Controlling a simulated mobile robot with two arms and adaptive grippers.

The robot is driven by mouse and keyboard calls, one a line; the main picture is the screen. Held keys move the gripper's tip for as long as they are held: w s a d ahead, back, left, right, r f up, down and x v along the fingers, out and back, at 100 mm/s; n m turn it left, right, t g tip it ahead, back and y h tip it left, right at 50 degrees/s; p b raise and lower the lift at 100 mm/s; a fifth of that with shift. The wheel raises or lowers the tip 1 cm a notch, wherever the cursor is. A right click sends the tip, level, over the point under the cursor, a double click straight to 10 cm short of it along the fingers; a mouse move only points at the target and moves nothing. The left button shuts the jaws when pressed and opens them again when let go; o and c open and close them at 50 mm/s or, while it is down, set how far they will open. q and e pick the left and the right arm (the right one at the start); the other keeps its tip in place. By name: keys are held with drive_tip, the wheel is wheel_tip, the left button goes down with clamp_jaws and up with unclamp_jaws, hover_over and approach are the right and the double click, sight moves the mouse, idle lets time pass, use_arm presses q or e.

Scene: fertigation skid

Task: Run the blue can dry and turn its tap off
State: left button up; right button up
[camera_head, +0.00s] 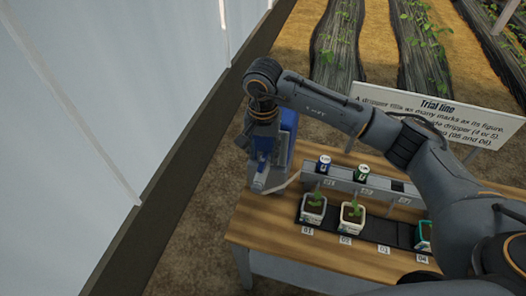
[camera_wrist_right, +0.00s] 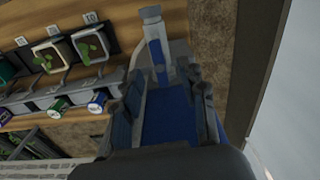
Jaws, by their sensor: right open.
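A small blue can (camera_head: 324,163) with a pale label stands on the grey rail (camera_head: 343,183); the right wrist view also shows it (camera_wrist_right: 97,103). A larger blue body (camera_head: 289,128) stands at the table's left end, partly hidden by my right gripper (camera_head: 264,150). In the right wrist view, my open right gripper (camera_wrist_right: 167,78) has its fingers on either side of this blue body (camera_wrist_right: 168,118). A white and blue upright part (camera_wrist_right: 155,35) shows beyond the fingertips. Contact and the tap's position cannot be told. My left gripper is out of view.
A green can (camera_head: 361,172) stands beside the small blue can. Potted seedlings (camera_head: 312,209) stand on a black strip in front of the rail. A trial line sign (camera_head: 435,117) is behind. A pale wall (camera_head: 110,100) rises left; the wooden table's front (camera_head: 300,250) is clear.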

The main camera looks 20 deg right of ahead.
drive_tip(key=shift+m, duration=0.5)
drive_tip(key=shift+f, duration=0.1)
